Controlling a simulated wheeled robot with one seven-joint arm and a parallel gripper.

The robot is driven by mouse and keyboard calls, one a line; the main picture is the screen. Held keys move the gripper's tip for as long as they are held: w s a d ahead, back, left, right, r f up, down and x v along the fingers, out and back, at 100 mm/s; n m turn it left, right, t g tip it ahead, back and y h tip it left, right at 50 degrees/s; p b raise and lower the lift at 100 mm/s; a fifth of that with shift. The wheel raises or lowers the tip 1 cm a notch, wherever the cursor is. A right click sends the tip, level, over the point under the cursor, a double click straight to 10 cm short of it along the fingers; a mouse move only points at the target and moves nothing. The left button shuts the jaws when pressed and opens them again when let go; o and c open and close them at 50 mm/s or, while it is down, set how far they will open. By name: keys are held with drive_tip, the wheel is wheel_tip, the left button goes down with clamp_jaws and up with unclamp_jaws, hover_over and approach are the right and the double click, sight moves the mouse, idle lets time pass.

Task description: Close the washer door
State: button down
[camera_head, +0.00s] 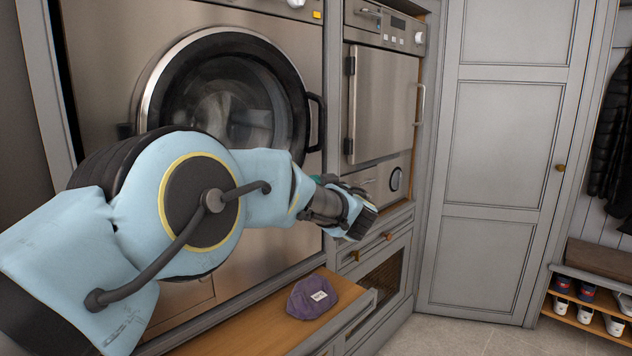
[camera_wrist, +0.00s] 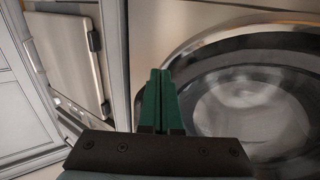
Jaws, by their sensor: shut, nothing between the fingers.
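The washer door (camera_head: 228,105) is a round dark glass door with a black ring and a black handle (camera_head: 317,122) on its right. In the head view it lies flush or nearly flush with the steel washer front; I cannot tell if it is latched. It also fills the right of the wrist view (camera_wrist: 255,105), where no handle shows. My gripper (camera_head: 318,180) is below and right of the door, near the handle's lower end. Its green fingers (camera_wrist: 160,75) are shut and empty. Contact with the door cannot be made out.
A second steel appliance (camera_head: 383,105) stands right of the washer, with a handle on its right edge. A purple cap (camera_head: 312,296) lies on the wooden bench (camera_head: 250,325) below. A shoe shelf (camera_head: 590,322) stands far right. The floor before the tall grey cabinet is clear.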

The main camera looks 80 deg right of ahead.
drive_tip(key=s+a+b, duration=0.3)
drive_tip(key=s+a, duration=0.2)
drive_tip(key=s, duration=0.2)
drive_tip(key=shift+s+a+f, duration=0.15)
drive_tip(key=shift+a+f, duration=0.05)
drive_tip(key=shift+s, duration=0.1)
